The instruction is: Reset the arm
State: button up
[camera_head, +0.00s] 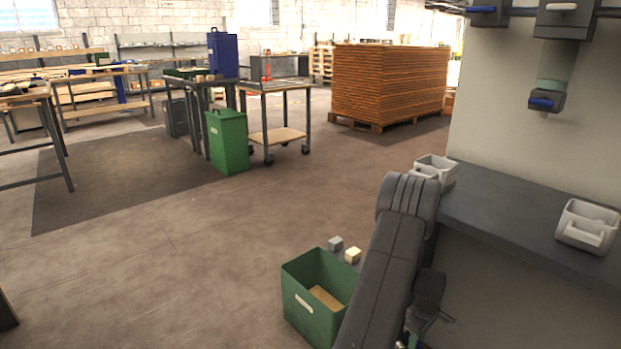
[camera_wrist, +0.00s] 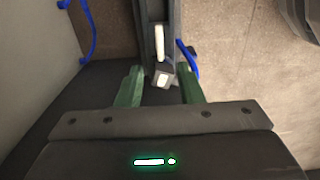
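My gripper (camera_wrist: 160,84) shows in the wrist view with its two green fingers spread apart. The gap between the fingertips holds nothing that I can see gripped. A grey block with a white face (camera_wrist: 160,76) shows between and beyond the fingertips, on a grey upright bar; how far off it is, I cannot tell. In the head view my dark arm (camera_head: 383,265) is bent, with its elbow high beside the dark counter and its link running down to the bottom edge.
The dark counter (camera_head: 500,210) carries white holders (camera_head: 588,228). Blue-handled fittings (camera_head: 545,101) hang above. Open floor (camera_head: 190,260) lies left.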

jog(key=shift+m, duration=0.4)
notch_tip(320, 180, down, 10)
jog(key=b, duration=0.3)
jog(key=m, duration=0.4)
jog(key=shift+m, duration=0.3)
jog(key=m, duration=0.4)
jog(key=shift+m, duration=0.3)
